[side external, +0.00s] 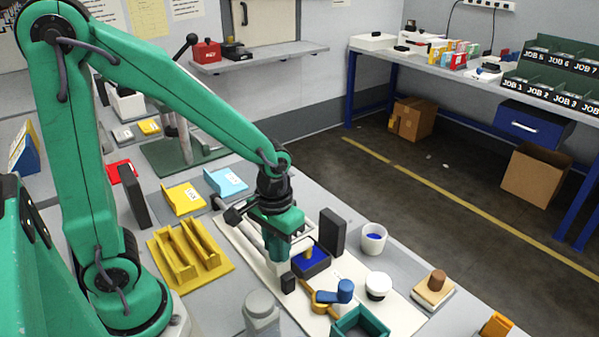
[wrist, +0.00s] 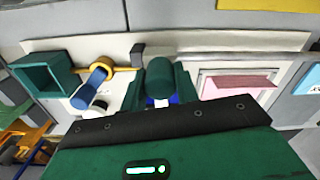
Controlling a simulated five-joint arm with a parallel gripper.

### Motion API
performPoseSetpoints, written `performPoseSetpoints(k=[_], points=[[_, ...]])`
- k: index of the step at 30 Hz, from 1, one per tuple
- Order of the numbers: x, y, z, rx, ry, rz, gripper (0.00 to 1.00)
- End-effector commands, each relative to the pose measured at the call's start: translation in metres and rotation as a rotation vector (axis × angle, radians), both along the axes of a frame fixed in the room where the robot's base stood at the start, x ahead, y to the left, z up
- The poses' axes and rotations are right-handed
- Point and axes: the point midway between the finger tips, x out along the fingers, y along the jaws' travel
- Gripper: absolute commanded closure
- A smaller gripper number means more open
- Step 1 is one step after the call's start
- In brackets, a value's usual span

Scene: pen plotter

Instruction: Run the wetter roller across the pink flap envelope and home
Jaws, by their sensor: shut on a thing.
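My gripper (side external: 288,262) points down over the cream board (side external: 240,237), beside a dark tray with a blue inside (side external: 312,262). The pink flap envelope (wrist: 240,83) lies flat in a pale frame right of the fingers in the wrist view. My arm and gripper hide it in the side view.
A dark upright block (side external: 331,232) stands behind the tray. A white cup (side external: 374,238), a round white-topped pot (side external: 378,285) and a teal open box (side external: 361,323) stand to the right and front. A yellow rack (side external: 190,257) is at left. Bare board lies around the envelope.

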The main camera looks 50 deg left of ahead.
Motion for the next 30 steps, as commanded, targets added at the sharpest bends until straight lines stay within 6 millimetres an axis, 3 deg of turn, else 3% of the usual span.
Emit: performPoseSetpoints(k=[13, 14, 16, 30], points=[[0.0006, -0.0055, 0.0006, -0.001, -0.002, -0.005, 1.00], [0.0007, -0.0055, 0.0006, -0.001, -0.002, -0.005, 0.64], [0.0006, -0.0052, 0.0006, -0.001, -0.002, -0.004, 0.50], [0.0010, -0.0040, 0.0050, 0.000, -0.003, -0.001, 0.48]])
